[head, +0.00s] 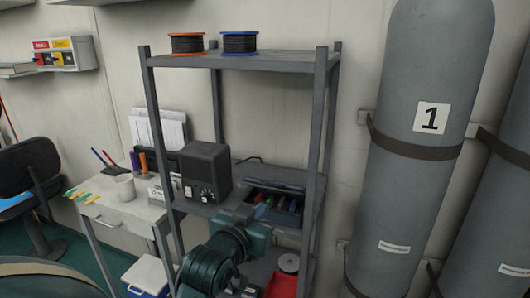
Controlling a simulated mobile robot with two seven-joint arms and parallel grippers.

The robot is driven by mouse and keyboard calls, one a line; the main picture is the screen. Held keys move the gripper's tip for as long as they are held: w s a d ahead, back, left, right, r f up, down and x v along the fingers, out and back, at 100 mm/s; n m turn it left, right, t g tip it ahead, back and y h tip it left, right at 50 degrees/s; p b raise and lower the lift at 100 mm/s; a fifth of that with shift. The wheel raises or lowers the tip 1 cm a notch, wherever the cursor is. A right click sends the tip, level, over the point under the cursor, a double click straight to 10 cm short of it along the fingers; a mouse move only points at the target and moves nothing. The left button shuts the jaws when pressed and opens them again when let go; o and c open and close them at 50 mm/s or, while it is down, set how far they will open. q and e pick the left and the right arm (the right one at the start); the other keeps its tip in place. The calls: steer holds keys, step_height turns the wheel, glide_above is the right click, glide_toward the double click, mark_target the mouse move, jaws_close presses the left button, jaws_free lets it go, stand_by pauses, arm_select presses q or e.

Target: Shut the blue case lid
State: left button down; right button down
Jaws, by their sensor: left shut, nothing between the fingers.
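A dark blue case (283,215) sits on the middle shelf of the grey rack. Its lid (276,177) stands open toward the back, and several small coloured items show inside. My left arm comes up from the bottom in front of the rack. My left gripper (261,212) is shut and empty at the case's front left. It covers part of the case's front, and I cannot tell whether it touches the case. My right gripper is not in view.
A dark box with knobs (204,172) stands left of the case. Rack posts (313,150) and the top shelf (240,62) with two cable reels bound the space. A red tray (281,285) sits below. A large grey cylinder (415,170) stands to the right.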

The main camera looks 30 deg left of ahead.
arm_select(q)
step_height(320, 180, up, 5)
steer(key=w+a+n+t+y, duration=0.1)
steer(key=a, duration=0.1)
steer(key=p, duration=0.2)
glide_above(267, 181)
steer(key=s+d, duration=0.3)
steer(key=f, duration=0.2)
steer(key=s+f, duration=0.1)
steer(key=shift+s+a+f, duration=0.1)
steer(key=shift+s+f, duration=0.1)
steer(key=shift+f, duration=0.2)
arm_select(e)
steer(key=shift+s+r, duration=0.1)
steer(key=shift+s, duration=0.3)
arm_select(q)
steer(key=shift+t, duration=0.3)
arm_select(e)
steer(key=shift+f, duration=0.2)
